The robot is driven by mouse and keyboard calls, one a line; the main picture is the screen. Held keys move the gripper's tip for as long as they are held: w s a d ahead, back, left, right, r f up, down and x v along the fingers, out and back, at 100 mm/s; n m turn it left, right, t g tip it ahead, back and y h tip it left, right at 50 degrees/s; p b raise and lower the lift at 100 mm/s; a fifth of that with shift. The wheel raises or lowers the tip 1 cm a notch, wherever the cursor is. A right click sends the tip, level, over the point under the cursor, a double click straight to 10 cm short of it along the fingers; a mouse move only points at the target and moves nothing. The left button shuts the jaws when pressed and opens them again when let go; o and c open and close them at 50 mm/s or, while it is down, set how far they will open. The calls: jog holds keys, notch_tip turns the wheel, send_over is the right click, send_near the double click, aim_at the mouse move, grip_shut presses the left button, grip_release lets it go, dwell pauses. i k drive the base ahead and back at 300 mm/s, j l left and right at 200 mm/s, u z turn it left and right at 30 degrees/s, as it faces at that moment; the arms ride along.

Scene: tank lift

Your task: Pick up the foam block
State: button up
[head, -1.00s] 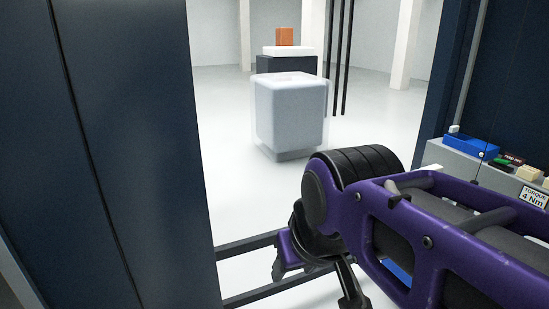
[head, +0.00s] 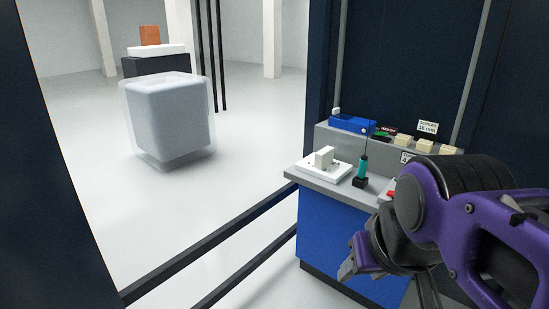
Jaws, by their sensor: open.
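No block carries a readable foam label, so I cannot tell which one is the foam block. An orange block (head: 149,35) stands upright on a white slab at the far left. A cream block (head: 324,156) stands on a white plate on the workbench, and several smaller cream blocks (head: 403,140) sit along the back ledge. My gripper (head: 385,278) hangs open and empty at the lower right, in front of the bench's blue front. It is apart from all these blocks. Its fingertips are partly hidden by my purple arm.
A grey rounded block in a clear case (head: 172,120) stands left of centre. Behind it is a dark pedestal (head: 140,67). The workbench (head: 313,175) holds a teal-handled tool (head: 363,170) and a blue tray (head: 352,124). Dark rails (head: 215,240) cross the floor.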

aim_at(324, 157)
jog(key=z, duration=0.2)
jog(key=i+j+u, duration=0.2)
jog(key=i, duration=0.2)
jog(key=i+j+u, duration=0.2)
jog(key=i, duration=0.25)
